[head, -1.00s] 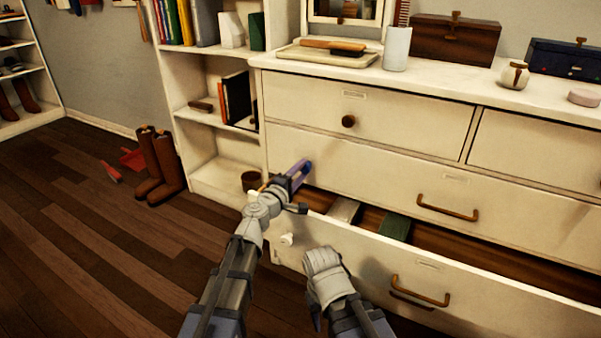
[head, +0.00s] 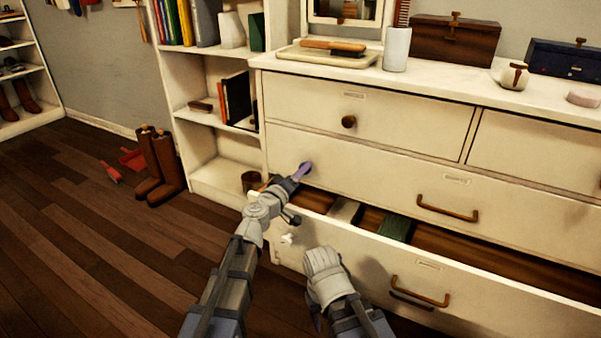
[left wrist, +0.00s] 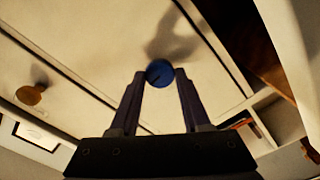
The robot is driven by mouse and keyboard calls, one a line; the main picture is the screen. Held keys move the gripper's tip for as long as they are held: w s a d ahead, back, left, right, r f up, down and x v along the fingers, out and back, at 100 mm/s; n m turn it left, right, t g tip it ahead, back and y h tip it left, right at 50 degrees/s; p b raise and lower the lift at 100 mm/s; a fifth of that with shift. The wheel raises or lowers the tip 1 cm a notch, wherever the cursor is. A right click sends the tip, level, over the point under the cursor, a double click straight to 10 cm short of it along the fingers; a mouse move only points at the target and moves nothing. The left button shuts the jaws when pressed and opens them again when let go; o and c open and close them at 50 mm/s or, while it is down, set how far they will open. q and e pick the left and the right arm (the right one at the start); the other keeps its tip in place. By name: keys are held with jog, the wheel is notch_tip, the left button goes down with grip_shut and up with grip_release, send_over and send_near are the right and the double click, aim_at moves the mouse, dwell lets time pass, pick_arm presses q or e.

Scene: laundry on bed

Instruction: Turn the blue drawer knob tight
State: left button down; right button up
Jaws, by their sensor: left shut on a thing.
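The blue drawer knob (left wrist: 160,73) sits on the cream front of the middle drawer (head: 370,180) and shows between my left fingertips in the left wrist view. A dark line crosses its face. My left gripper (head: 305,170) reaches the left end of that drawer and is shut on the knob; it also shows in the left wrist view (left wrist: 160,78). In the head view the fingers hide the knob. My right arm's pale wrist (head: 325,272) is in front of the open lower drawer; its fingers cannot be made out.
The lower drawer (head: 480,285) stands open below my left gripper, with a grey item (head: 344,211) and a green item (head: 396,227) inside. A brown handle (head: 447,208) is to the right. A brown knob (head: 348,121) is above. A bookshelf (head: 207,178) stands at the left.

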dwell(0.4)
pick_arm(q)
jog(key=shift+c, duration=1.9)
grip_release()
jog(key=v, duration=0.8)
jog(key=shift+w+d, duration=0.1)
